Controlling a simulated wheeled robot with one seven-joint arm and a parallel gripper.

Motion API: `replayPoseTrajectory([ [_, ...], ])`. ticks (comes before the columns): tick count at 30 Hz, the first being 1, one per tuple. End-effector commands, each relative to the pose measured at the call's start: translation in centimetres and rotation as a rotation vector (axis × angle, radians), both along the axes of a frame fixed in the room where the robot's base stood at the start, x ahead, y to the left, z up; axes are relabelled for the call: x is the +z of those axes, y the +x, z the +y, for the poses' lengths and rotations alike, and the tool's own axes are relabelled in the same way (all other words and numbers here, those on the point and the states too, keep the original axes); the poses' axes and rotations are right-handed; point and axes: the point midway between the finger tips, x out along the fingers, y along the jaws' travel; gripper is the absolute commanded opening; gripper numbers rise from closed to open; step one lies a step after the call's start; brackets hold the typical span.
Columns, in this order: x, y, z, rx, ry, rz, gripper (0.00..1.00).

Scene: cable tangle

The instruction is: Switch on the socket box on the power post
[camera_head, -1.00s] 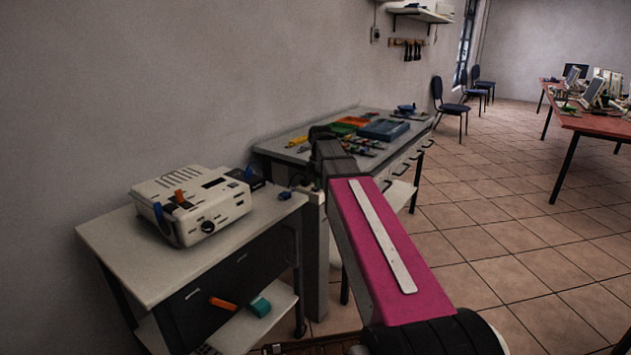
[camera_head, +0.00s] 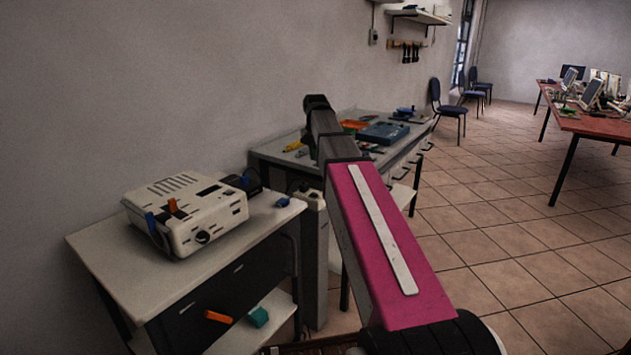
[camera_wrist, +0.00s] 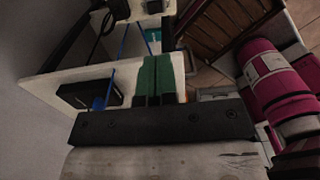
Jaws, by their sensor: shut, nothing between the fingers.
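A grey power post (camera_head: 314,262) stands between the white-topped cart and the workbench.
The cart (camera_head: 112,262) carries a cream projector-like device (camera_head: 186,214) and a black block (camera_head: 240,186). A blue piece (camera_head: 282,202) lies near its right edge. The workbench (camera_head: 275,152) behind holds tools and trays. Tiled floor (camera_head: 480,230) is free to the right.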

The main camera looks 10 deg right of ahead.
Motion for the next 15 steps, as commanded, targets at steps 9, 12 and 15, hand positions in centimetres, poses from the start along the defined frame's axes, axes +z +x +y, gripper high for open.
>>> replayPoseTrajectory([
  [9,-4.2,-0.1,0.0,-0.001,0.000,0.001,0.00],
  [12,-5.9,-0.1,0.0,-0.001,0.000,0.001,0.00],
  [15,-7.5,-0.1,0.0,-0.001,0.000,0.003,0.00],
])
